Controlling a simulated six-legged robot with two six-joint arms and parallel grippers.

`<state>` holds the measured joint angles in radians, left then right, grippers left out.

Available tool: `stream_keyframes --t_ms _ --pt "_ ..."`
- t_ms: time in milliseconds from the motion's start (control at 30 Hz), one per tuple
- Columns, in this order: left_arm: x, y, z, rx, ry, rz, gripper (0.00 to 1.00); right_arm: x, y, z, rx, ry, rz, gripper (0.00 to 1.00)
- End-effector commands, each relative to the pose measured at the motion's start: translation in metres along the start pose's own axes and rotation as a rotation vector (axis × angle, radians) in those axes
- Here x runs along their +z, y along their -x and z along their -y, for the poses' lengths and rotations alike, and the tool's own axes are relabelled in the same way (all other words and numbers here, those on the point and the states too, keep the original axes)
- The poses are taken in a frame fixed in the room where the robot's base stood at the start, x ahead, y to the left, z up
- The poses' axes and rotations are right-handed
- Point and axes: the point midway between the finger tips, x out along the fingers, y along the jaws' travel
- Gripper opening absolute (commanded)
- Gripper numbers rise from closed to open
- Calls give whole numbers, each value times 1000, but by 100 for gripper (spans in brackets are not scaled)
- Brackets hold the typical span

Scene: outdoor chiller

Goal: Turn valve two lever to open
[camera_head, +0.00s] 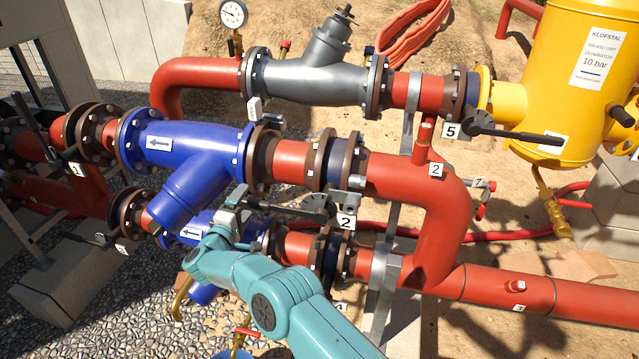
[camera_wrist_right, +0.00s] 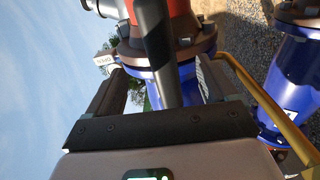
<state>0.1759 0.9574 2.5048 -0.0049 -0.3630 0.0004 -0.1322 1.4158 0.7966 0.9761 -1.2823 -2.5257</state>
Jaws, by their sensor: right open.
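The valve two lever (camera_head: 285,208) is a long dark handle that runs left from the valve beside the white "2" tag (camera_head: 346,221). My right gripper (camera_head: 232,208) is at the lever's left end, in front of the blue strainer. In the right wrist view the dark lever (camera_wrist_right: 157,55) runs between the two fingers of my right gripper (camera_wrist_right: 160,78). The fingers are apart, with visible gaps on both sides of the lever, so it is not clamped. My left gripper is not in view.
A blue strainer (camera_head: 180,185) and red pipe (camera_head: 440,215) surround the lever. A lower blue strainer (camera_head: 202,228) is close by my right arm. The valve five lever (camera_head: 515,132) and a yellow separator (camera_head: 565,75) stand at the right.

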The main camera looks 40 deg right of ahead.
Motion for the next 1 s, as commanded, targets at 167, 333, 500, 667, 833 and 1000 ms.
stream_keyframes --t_ms 167,333,500,667,833,1000 --pt "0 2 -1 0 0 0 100 0 1 -1 0 0 0 86" --pt "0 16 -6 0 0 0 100 -1 18 -5 -1 2 -2 86" --pt "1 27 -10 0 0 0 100 -1 39 -4 -1 1 -2 86" --pt "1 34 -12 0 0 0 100 -1 58 -3 0 0 -1 86" --pt "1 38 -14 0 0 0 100 0 69 -1 1 0 0 86" --pt "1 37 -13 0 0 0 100 0 70 0 1 -1 0 86"
